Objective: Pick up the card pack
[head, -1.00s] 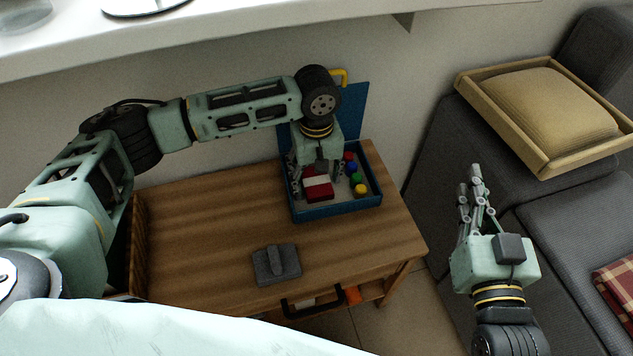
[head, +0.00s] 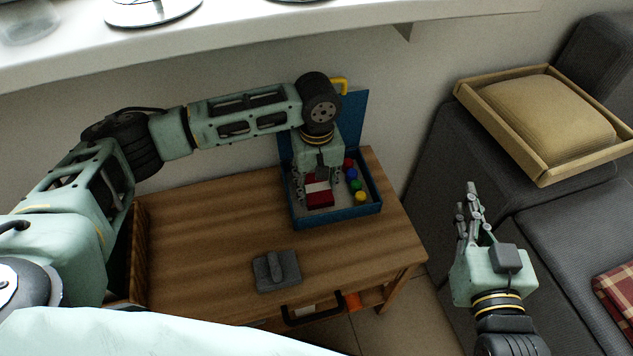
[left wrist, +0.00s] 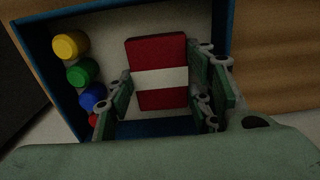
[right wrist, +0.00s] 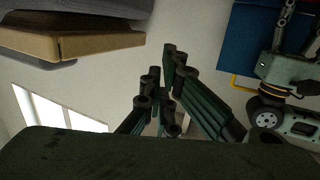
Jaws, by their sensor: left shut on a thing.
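The card pack (left wrist: 160,97) is red with a white band. It is inside the blue box and also shows in the head view (head: 319,199). My left gripper (head: 316,190) reaches down into the box and is shut on the pack, with one finger at each side of it in the left wrist view (left wrist: 165,92). I cannot tell whether the pack is clear of the box floor. My right gripper (head: 467,204) is raised in front of the sofa, far from the pack, with nothing seen in it. Its fingers lie close together, and its opening is unclear.
The blue box (head: 340,217) stands on the wooden table (head: 200,230), its lid (head: 353,115) up behind. Red, blue, green and yellow (head: 361,198) pieces lie right of the pack. A dark grey object (head: 277,270) sits nearer the front. A white shelf (head: 300,30) overhangs the back.

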